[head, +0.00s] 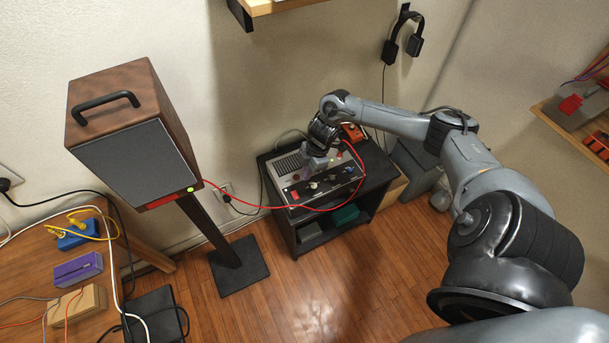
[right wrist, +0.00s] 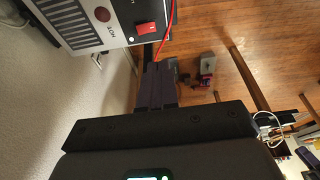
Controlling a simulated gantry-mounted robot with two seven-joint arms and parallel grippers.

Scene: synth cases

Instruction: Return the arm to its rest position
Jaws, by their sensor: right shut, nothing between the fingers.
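My right arm comes in from the right of the head view and reaches over to a grey-and-black device with knobs (head: 335,183) on a dark stand. My right gripper (head: 316,163) is over the device's top; its tips are hard to make out there. In the right wrist view the gripper's dark fingers (right wrist: 157,88) are together with nothing held. They are beside the edge of the device, whose panel (right wrist: 95,22) shows a red switch (right wrist: 145,28). I cannot tell whether they touch it. My left gripper is not in view.
A red cable (head: 240,205) runs from the wooden speaker (head: 125,125) to the device. The dark stand (head: 374,165) is near the wall. Headphones (head: 403,38) hang above, and a shelf (head: 575,115) is at the right. Wooden floor is clear in front of the stand.

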